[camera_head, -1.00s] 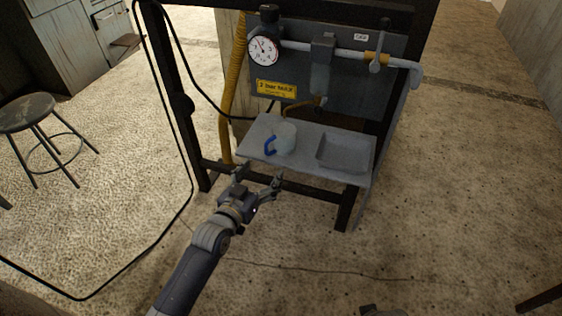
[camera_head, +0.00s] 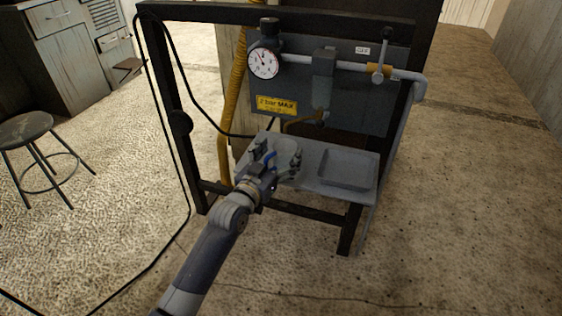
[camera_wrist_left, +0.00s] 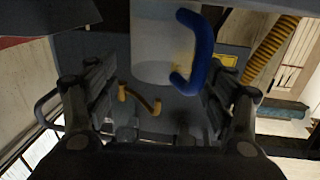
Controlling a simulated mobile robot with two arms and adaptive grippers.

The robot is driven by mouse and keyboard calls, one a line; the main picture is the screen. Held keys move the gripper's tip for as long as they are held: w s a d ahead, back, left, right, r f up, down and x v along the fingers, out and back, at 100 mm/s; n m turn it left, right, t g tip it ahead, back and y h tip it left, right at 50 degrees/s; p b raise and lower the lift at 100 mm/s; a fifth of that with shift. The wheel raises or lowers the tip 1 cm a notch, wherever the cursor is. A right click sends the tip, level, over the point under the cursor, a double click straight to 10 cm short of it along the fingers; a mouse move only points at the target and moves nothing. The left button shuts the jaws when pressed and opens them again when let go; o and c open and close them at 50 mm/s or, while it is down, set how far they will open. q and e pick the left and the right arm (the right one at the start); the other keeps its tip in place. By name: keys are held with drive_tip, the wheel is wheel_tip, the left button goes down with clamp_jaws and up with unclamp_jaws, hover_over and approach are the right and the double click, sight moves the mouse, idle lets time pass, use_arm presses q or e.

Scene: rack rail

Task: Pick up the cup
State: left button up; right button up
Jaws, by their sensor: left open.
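The cup (camera_head: 288,149) is pale with a blue handle and stands on the grey shelf (camera_head: 310,150) of the rack. My left gripper (camera_head: 277,158) is open, at the shelf's front left, with its fingers to either side of the handle and the cup's near side. In the left wrist view the cup (camera_wrist_left: 158,45) fills the top middle, its blue handle (camera_wrist_left: 205,50) towards the right finger. The open left gripper (camera_wrist_left: 160,95) shows a gap on each side of the cup. The gripper hides part of the cup in the head view. My right gripper is not in view.
A shallow grey tray (camera_head: 346,168) lies right of the cup. Behind are a panel with a gauge (camera_head: 264,62), a pipe and a lever (camera_head: 380,66). A yellow hose (camera_head: 231,110) hangs at the left. A stool (camera_head: 26,130) stands far left.

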use_arm(q)
drive_tip(key=shift+x, duration=1.25)
drive_tip(key=c, duration=1.2)
drive_tip(key=shift+c, duration=0.5)
drive_tip(key=shift+r, duration=0.15)
